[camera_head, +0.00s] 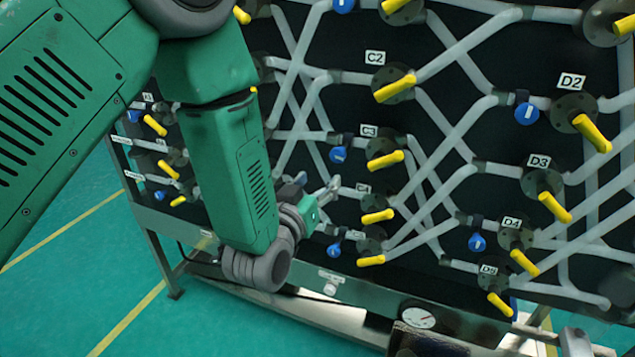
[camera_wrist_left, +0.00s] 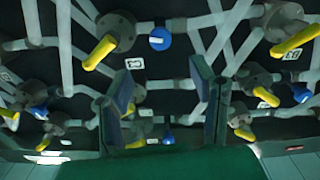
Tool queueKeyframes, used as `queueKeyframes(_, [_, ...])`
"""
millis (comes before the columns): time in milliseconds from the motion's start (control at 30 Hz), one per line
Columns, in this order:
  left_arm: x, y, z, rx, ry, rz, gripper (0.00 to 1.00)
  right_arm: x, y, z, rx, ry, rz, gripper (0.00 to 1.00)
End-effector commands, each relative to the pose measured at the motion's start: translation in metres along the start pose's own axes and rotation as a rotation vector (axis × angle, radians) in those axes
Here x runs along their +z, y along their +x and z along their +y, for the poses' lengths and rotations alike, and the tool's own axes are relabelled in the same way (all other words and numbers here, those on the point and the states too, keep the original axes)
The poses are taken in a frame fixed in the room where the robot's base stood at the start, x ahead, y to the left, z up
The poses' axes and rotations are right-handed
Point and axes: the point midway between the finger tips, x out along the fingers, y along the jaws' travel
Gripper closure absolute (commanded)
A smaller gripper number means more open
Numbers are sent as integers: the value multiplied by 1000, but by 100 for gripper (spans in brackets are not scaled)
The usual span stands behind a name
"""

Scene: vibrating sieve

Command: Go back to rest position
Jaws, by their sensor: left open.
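My left arm comes in from the left in the head view and bends down in front of the pipe panel (camera_head: 300,165). My left gripper (camera_head: 325,196) is small in that view, in front of the panel near the lower C valves. In the left wrist view the two dark fingers of the left gripper (camera_wrist_left: 165,100) stand apart with nothing between them. Valves and pipes show behind and between the fingers. I cannot tell the exact distance from the fingertips to the panel.
Valves with yellow handles, such as the one at C2 (camera_head: 395,89) and D3 (camera_head: 555,207), stick out of the panel. Blue knobs (camera_head: 338,155) sit between them. A round gauge (camera_head: 417,315) is at the lower edge. Open green floor (camera_head: 80,270) lies at left.

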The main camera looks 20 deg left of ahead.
Motion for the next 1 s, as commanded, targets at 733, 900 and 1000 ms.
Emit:
queueKeyframes(733, [235, -128, -63, -46, 77, -736, 50, 0, 40, 0, 0, 0, -3, 60])
queueKeyframes(900, [311, -225, -90, -69, 102, -1093, 50, 1, 56, 0, 0, 0, -3, 60])
queueKeyframes(1000, [338, -279, -102, -80, 113, -1271, 50, 2, 63, 0, 0, 0, -3, 60])
